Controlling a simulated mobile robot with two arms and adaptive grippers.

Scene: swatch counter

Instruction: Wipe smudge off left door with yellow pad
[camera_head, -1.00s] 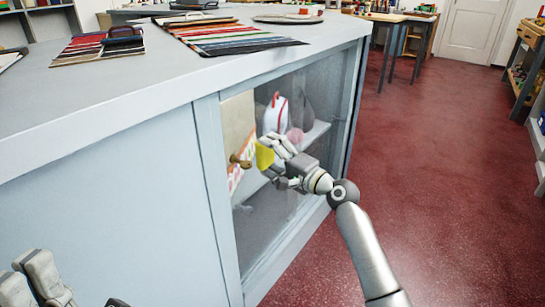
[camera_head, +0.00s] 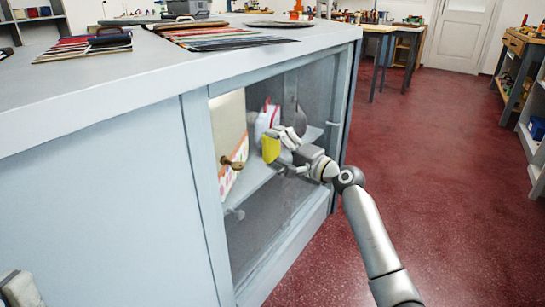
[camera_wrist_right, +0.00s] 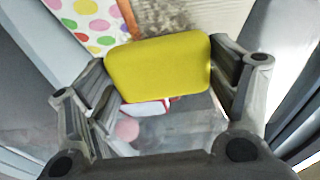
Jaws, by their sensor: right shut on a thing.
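The yellow pad (camera_head: 271,149) is held by my right gripper (camera_head: 282,146) in front of the cabinet's glass front (camera_head: 262,222). In the right wrist view the pad (camera_wrist_right: 158,68) spans between the two fingers, which are shut on it. Whether the pad touches the glass I cannot tell. A brown, knob-like shape (camera_head: 232,163) shows on the left part of the glass. I cannot make out the smudge for certain. A pale grey piece of my left gripper (camera_head: 18,287) shows at the lower left corner, mostly cut off.
Behind the glass are a dotted board (camera_wrist_right: 88,20), a white and red item (camera_head: 266,120) and a shelf. Fabric swatches (camera_head: 225,38) lie on the grey counter top (camera_head: 130,78). The red floor (camera_head: 430,160) to the right is clear.

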